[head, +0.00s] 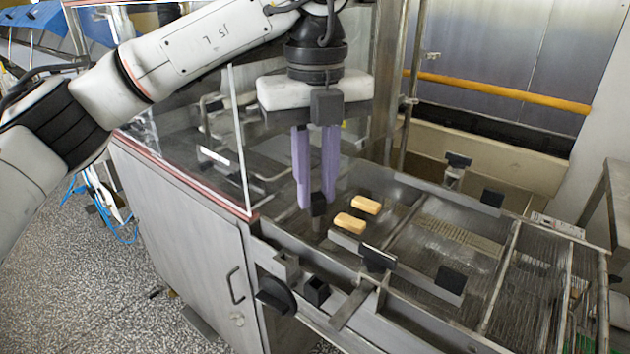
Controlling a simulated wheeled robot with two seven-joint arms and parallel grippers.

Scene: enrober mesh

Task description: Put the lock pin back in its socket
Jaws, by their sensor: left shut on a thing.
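My left gripper (318,190) points straight down over the near left part of the machine bed. Its two purple fingers are shut on the lock pin, whose black block-shaped head (318,206) shows at the fingertips. Below the head the pin's shank is hard to make out against the dark metal. I cannot tell from this view whether its tip touches anything. I cannot clearly pick out the socket. My right gripper is out of view.
Two yellow-tan bars (350,223) lie just right of the pin. Black blocks stand on the frame, including one at the front (316,290) and one on the mesh section (450,280). A clear panel (240,140) and steel cabinet (190,230) stand at left.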

